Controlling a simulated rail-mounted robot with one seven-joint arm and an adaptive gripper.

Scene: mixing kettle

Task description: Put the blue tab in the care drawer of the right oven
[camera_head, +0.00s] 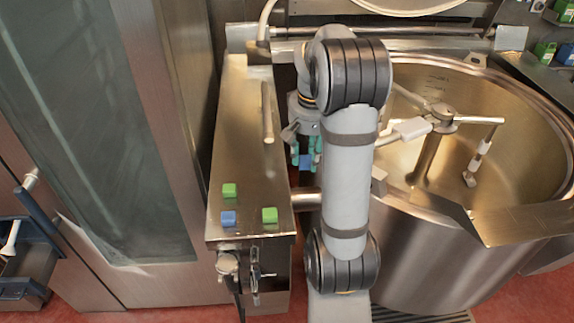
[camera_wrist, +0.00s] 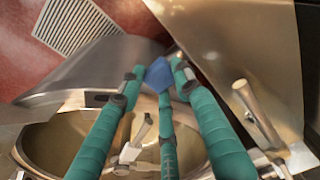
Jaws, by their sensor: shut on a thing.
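My gripper (camera_head: 306,148), with green fingers, is shut on a blue tab (camera_head: 306,161). It holds the tab in the air between the steel console and the kettle. In the wrist view my gripper (camera_wrist: 160,78) pinches the blue tab (camera_wrist: 158,74) between its fingertips. Another blue tab (camera_head: 228,218) lies on the console, beside two green tabs (camera_head: 229,190). An oven (camera_head: 110,130) with a large glass door stands at the left. An open drawer (camera_head: 40,222) with a white-handled thing in it is at the far left edge, partly cut off. Which oven this is, I cannot tell.
The steel console (camera_head: 235,130) has a lever on top and taps at its front. The big kettle (camera_head: 430,260) with a mixing arm inside is at the right. More green and blue tabs (camera_head: 545,52) lie at the upper right. A floor grate (camera_wrist: 77,27) shows below.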

